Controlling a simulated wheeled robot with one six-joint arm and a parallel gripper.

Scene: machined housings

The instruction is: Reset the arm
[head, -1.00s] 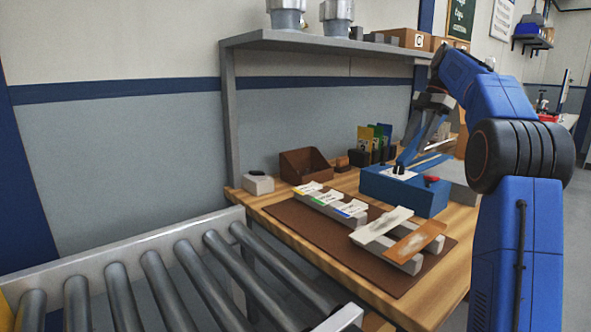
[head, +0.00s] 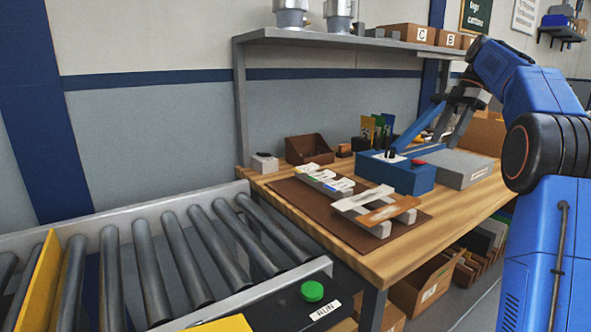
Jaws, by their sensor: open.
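My gripper (head: 452,125) is at the end of my blue arm, over the far right part of the workbench. Its jaws are apart and point down, with nothing seen between them. A blue machine (head: 408,178) with a red button (head: 418,162) and a raised blue lever (head: 415,128) stands on the bench below and left of the gripper. The lever's top end overlaps the gripper in the picture; I cannot tell whether they touch.
A grey box (head: 465,172) sits right of the machine. A brown mat (head: 305,203) bears labelled strips and bars (head: 378,213). A shelf (head: 340,40) runs above the bench (head: 395,262). A roller conveyor (head: 148,270) with a green button (head: 312,291) stands front left.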

